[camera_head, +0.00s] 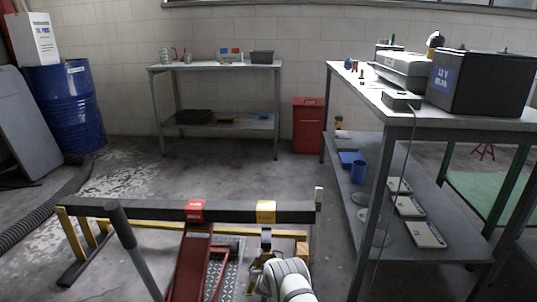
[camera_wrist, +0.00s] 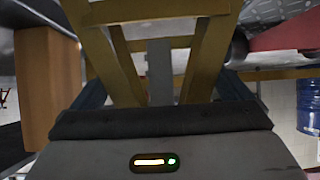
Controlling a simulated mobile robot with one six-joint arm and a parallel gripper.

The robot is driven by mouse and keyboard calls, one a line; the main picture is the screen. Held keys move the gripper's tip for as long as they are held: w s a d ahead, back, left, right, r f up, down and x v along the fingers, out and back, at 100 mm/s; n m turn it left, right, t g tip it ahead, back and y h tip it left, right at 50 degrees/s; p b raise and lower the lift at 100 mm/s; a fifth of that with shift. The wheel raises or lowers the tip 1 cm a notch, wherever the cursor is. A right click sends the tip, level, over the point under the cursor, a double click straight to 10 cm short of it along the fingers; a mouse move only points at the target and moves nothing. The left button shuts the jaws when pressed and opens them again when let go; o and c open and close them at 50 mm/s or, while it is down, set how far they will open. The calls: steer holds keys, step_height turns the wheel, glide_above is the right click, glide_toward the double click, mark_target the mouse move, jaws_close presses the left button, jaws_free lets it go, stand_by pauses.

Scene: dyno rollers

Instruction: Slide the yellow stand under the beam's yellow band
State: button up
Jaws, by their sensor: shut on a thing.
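The dark beam (camera_head: 130,208) runs across the front of the head view, with a yellow band (camera_head: 265,211) right of a red band (camera_head: 194,211). My gripper (camera_head: 266,243) is low, just below the yellow band and in front of the beam. The yellow stand (camera_wrist: 115,62) fills the middle of the wrist view, its slanted legs reaching down between my jaws. My gripper (camera_wrist: 160,100) is shut on it. In the head view my arm and the beam hide most of the stand, so contact between its top and the beam cannot be told.
A red jack (camera_head: 192,262) stands under the red band. A wooden block (camera_wrist: 46,85) is close at left in the wrist view. A grey bench (camera_head: 405,118) is at right. A blue drum (camera_head: 68,108) and hose (camera_head: 45,205) are at left.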

steer(key=w, duration=0.3)
steer(key=shift+w+d+f, duration=0.15)
steer(key=shift+w+d, duration=0.1)
steer(key=o, duration=1.3)
steer(key=shift+c, duration=0.2)
